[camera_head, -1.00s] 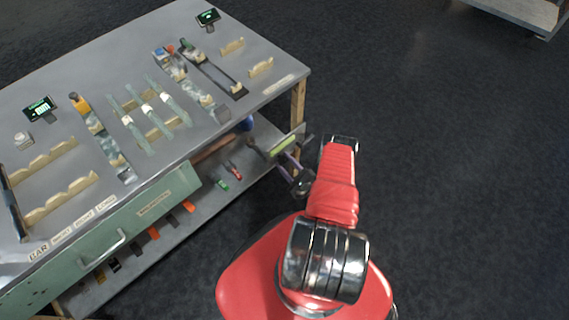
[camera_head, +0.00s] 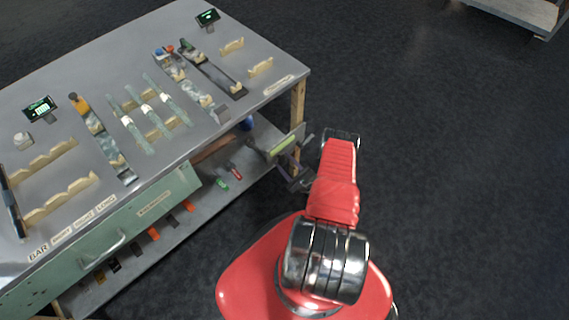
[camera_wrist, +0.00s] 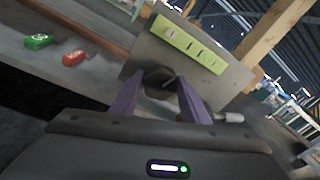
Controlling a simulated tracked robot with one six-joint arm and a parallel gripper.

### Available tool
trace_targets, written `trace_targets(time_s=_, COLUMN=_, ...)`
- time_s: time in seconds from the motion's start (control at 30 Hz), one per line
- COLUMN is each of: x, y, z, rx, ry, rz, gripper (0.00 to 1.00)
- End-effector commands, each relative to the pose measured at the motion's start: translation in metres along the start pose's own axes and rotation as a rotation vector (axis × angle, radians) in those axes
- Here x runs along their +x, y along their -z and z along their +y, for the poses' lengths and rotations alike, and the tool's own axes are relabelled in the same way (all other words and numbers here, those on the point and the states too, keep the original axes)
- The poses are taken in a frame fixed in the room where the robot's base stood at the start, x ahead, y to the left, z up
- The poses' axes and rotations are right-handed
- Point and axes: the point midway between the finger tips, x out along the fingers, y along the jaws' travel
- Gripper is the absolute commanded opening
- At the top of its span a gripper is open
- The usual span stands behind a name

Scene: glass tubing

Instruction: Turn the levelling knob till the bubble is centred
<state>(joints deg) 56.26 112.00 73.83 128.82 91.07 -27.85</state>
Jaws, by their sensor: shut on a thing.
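The level vial (camera_wrist: 188,45) is a yellow-green strip with dark marks, fixed on a grey plate (camera_wrist: 233,80) under the bench's end. A pale spot, apparently the bubble, lies near its left end, left of the marks. The vial also shows small in the head view (camera_head: 284,144). The dark round levelling knob (camera_wrist: 160,76) is below the vial. My gripper (camera_wrist: 158,88) has its two purple fingers on either side of the knob and is shut on it. In the head view my gripper (camera_head: 283,165) is partly hidden and blurred beside the bench leg.
The grey bench (camera_head: 215,130) carries glass tubing, wooden racks and two small displays. A green item (camera_wrist: 38,41) and a red item (camera_wrist: 74,58) lie on the lower shelf. A wooden leg (camera_wrist: 268,35) stands close to the plate. The dark floor to the right is clear.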

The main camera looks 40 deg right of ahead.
Motion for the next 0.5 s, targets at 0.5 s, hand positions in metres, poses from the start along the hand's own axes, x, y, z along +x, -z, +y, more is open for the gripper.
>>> trace_targets(time_s=0.5, x=-0.0004, y=0.0004, z=0.0008, rx=0.488, ry=-0.048, rz=0.049, gripper=0.19)
